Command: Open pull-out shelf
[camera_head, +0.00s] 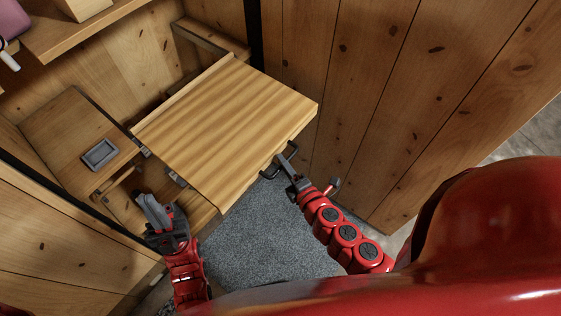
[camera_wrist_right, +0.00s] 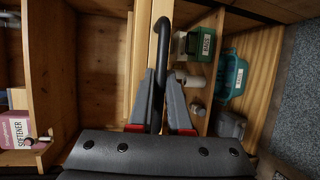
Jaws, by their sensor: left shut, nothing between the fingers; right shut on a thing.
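The pull-out shelf (camera_head: 230,125) is a striped light-wood board, extended out past the neighbouring cabinet boards. A dark bar handle (camera_head: 267,172) sits on its front edge. It also shows as a black curved bar in the right wrist view (camera_wrist_right: 157,50). My right gripper (camera_head: 286,158) is at this handle; in the right wrist view its fingers (camera_wrist_right: 165,98) are closed around the bar. My left gripper (camera_head: 153,211) is shut and empty, left of the shelf's near corner and apart from the handle.
A plank wall (camera_head: 350,80) stands close on the right. Grey carpet (camera_head: 265,235) lies open below the shelf. A small grey tray (camera_head: 99,153) rests on the left board. In the right wrist view, a green bin (camera_wrist_right: 201,44), a teal basket (camera_wrist_right: 231,76) and a pink softener box (camera_wrist_right: 17,130) show.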

